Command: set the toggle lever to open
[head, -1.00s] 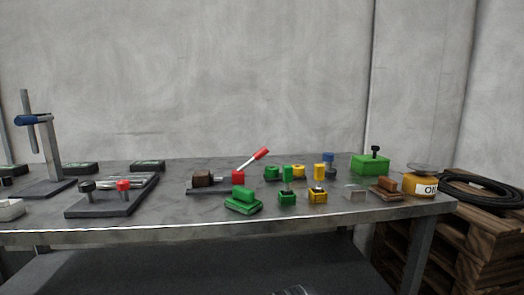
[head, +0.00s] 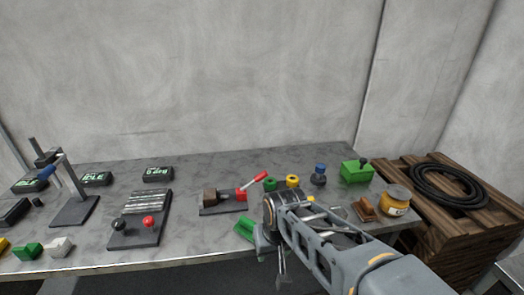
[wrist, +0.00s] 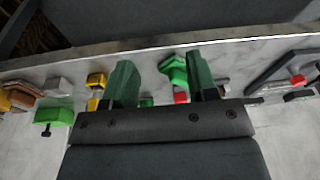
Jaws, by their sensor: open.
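The toggle lever has a red handle (head: 257,181) in the head view. It slants up to the right from a dark base plate (head: 222,208) with a brown block on it, at the middle of the bench. In the wrist view a small red part (wrist: 181,97), likely of the lever, shows between the fingers, partly cut off by the gripper body. My gripper (wrist: 162,80) is open, its two green fingers apart with nothing held. In the head view my arm reaches over the bench's front to the right of the lever; the fingers are hard to make out there.
A plate with black and red knobs (head: 140,228) lies left. The bench behind the lever is clear.

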